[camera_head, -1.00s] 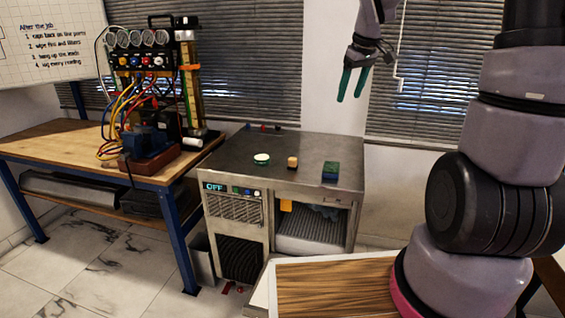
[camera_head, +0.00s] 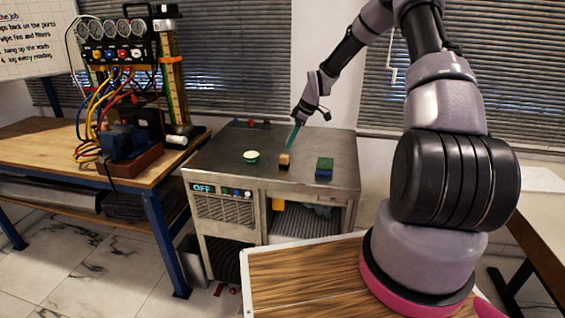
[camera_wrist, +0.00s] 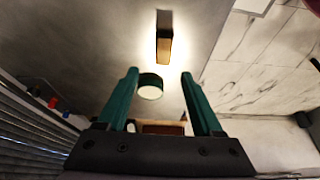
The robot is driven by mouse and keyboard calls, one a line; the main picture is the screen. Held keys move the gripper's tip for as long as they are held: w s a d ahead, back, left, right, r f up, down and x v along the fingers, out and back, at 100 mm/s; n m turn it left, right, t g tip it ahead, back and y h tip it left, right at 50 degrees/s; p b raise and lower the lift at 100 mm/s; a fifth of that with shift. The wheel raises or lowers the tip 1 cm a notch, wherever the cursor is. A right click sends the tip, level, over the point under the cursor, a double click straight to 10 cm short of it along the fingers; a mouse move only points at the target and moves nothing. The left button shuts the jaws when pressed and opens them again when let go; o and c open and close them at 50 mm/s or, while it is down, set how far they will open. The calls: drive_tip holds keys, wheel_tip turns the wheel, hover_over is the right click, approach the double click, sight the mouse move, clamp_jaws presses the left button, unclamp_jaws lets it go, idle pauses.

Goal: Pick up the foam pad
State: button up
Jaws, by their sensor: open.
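Three small things stand in a row on the grey metal cabinet top. A round green piece with a white top (camera_head: 251,156) is at the left; it shows between my fingers in the wrist view (camera_wrist: 150,86). A tan-and-black block (camera_head: 284,160) is in the middle; it also shows at the top of the wrist view (camera_wrist: 164,45). A green-and-blue block (camera_head: 324,168) is at the right. I cannot tell for certain which is the foam pad. My gripper (camera_head: 292,146) has green fingers, open and empty, close above and behind the tan-and-black block; contact cannot be seen.
The cabinet (camera_head: 310,189) has an OFF display and an open bay in front. A workbench (camera_head: 163,170) with a gauge rig (camera_head: 125,55), hoses and a blue pump stands at the left. Small red and blue pieces lie at the cabinet's back edge. The surface around the three things is clear.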

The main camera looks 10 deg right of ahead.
sight(285, 155)
drive_tip(key=x, duration=0.3)
drive_tip(key=shift+a+f, duration=0.1)
drive_tip(key=shift+f, duration=0.2)
drive_tip(key=x, duration=0.5)
drive_tip(key=shift+s+f, duration=0.2)
drive_tip(key=shift+s, duration=0.15)
drive_tip(key=shift+c, duration=0.3)
clamp_jaws()
